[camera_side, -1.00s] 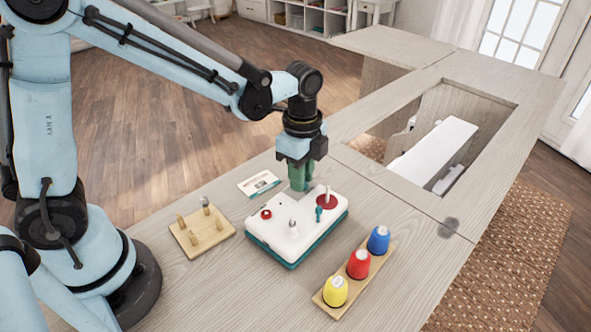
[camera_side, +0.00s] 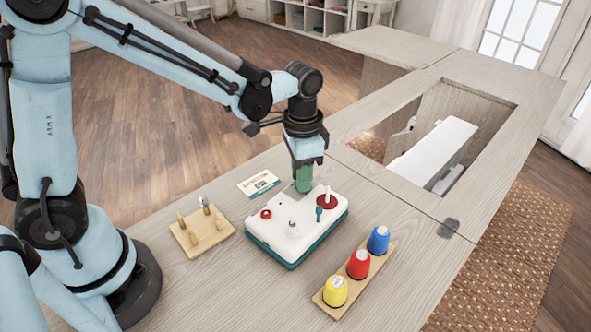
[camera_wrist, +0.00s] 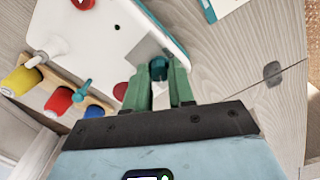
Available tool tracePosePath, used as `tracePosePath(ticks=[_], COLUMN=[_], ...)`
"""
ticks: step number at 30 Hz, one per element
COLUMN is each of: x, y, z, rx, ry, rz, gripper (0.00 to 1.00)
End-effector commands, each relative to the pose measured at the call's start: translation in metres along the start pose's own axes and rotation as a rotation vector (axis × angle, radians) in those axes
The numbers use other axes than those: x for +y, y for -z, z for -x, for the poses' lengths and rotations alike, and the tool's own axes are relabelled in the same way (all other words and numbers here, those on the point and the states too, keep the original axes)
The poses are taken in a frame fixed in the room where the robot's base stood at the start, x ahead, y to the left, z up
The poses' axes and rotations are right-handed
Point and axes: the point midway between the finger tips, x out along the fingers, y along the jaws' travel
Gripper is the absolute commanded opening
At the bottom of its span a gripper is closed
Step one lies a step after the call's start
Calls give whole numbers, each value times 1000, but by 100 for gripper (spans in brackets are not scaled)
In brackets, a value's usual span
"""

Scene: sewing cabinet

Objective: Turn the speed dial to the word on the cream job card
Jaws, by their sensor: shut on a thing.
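The white sewing unit with a teal base (camera_side: 272,238) sits on the table below my gripper (camera_side: 303,184). My green fingers reach down to the grey plate at its back edge. In the wrist view my gripper (camera_wrist: 159,78) is shut on the teal speed dial (camera_wrist: 158,66), one finger on each side. The fingers hide the dial in the side view, and its pointer and words cannot be read. The job card (camera_side: 259,183) lies flat on the table behind the unit. Its print is too small to read. A corner of the card (camera_wrist: 226,4) shows in the wrist view.
The unit's top carries a red knob (camera_side: 266,213), a metal post, a teal lever (camera_side: 319,213) and a red disc with a white pin. A wooden peg block (camera_side: 203,231) stands left. A rack with yellow, red and blue cups (camera_side: 359,264) stands in front right.

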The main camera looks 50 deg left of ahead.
Motion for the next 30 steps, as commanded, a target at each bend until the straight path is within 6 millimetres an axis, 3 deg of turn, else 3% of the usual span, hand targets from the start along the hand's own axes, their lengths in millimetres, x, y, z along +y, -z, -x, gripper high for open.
tracePosePath(ticks=[15,30], x=[0,0], y=[1,1], z=[0,0], rx=[2,3], ry=[0,0], rz=[446,628], gripper=[0,0])
